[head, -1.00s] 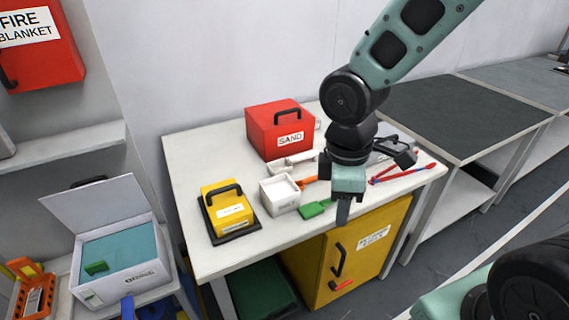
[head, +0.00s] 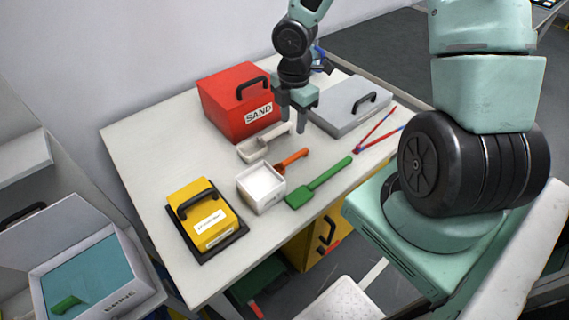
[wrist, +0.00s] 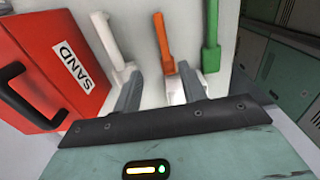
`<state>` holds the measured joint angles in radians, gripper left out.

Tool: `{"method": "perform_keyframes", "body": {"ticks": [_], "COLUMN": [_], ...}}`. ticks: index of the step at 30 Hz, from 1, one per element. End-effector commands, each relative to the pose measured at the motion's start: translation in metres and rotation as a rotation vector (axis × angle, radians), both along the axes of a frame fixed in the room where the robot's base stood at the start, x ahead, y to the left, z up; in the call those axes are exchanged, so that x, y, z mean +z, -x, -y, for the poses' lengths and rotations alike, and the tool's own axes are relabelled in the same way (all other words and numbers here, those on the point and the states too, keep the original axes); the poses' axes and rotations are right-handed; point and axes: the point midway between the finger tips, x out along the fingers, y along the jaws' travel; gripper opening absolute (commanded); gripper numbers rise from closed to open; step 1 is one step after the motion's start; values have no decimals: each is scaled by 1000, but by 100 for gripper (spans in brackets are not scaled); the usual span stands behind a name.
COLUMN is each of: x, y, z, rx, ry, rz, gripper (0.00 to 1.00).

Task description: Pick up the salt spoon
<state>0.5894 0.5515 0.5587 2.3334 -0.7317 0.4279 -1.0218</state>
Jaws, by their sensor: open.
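The orange spoon (head: 292,160) looks like the salt spoon, though no label on it can be read. It lies beside a small white box (head: 262,206) of white material, its lower end close to the rim. My gripper (head: 294,120) is open and empty, above the table between the red SAND box and the grey case, beyond the spoon. In the wrist view the orange spoon (wrist: 162,42) points up and down the picture, ahead of and roughly between the spread fingers (wrist: 159,72). The fingers do not appear to touch it.
A white scoop (head: 265,143) and a green scoop (head: 320,183) flank the spoon. The red SAND box (head: 225,110), grey case (head: 345,105), yellow box (head: 205,215) and red-blue tongs (head: 377,132) stand around. The table (head: 150,150) is clear at left.

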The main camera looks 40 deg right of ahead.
Motion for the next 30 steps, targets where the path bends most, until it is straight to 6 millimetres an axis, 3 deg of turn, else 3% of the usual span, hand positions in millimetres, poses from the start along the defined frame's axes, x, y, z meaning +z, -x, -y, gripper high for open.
{"method": "perform_keyframes", "body": {"ticks": [3,9,17,24,30], "x": [-30,-63,-80,-116,-124], "y": [1,1,2,7,6], "z": [-1,-1,0,0,1], "rx": [3,2,-1,0,-1], "ry": [0,0,1,1,1], "rz": [-4,-2,-2,-2,-1], "gripper": [42,42,42,42,42]}}
